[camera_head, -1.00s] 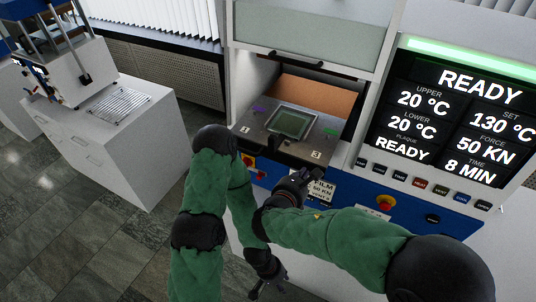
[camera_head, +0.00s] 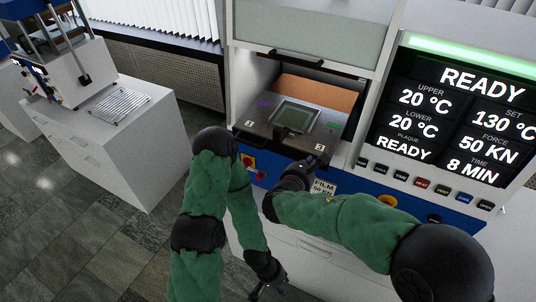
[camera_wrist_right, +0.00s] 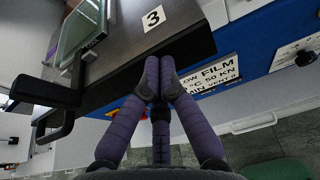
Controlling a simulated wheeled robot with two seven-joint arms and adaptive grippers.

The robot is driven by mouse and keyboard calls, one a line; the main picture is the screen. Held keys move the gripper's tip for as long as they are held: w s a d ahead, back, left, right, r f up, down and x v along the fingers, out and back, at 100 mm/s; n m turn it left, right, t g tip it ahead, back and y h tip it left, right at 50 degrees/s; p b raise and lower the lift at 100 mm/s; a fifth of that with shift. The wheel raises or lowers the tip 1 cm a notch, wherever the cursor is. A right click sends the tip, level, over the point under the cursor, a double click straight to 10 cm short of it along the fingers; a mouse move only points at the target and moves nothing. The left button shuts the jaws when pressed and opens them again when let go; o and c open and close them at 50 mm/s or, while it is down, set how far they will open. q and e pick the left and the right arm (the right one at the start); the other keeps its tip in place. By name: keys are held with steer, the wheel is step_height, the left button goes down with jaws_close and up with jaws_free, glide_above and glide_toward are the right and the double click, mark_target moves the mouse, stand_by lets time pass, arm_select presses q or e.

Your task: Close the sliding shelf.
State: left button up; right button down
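My right gripper (camera_head: 309,166) is at the shelf's front edge near tag 3. In the right wrist view its fingertips (camera_wrist_right: 160,62) are together at the dark front face, with nothing seen between them; contact looks likely. My left gripper (camera_head: 268,288) hangs low before the cabinet, small, its fingers seemingly apart and empty.
A raised glass door (camera_head: 310,30) is above the shelf. Another white cabinet (camera_head: 120,140) stands at left, with floor between.

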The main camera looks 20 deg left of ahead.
mark_target(325, 130)
steer(key=shift+w, duration=0.1)
steer(key=shift+w+d+b, duration=0.15)
steer(key=shift+w+b, duration=0.3)
steer(key=shift+w, duration=2.35)
steer(key=shift+w, duration=2.6)
steer(key=shift+w+d, duration=0.1)
steer(key=shift+w, duration=0.05)
steer(key=shift+w, duration=2.65)
steer(key=shift+d, duration=0.1)
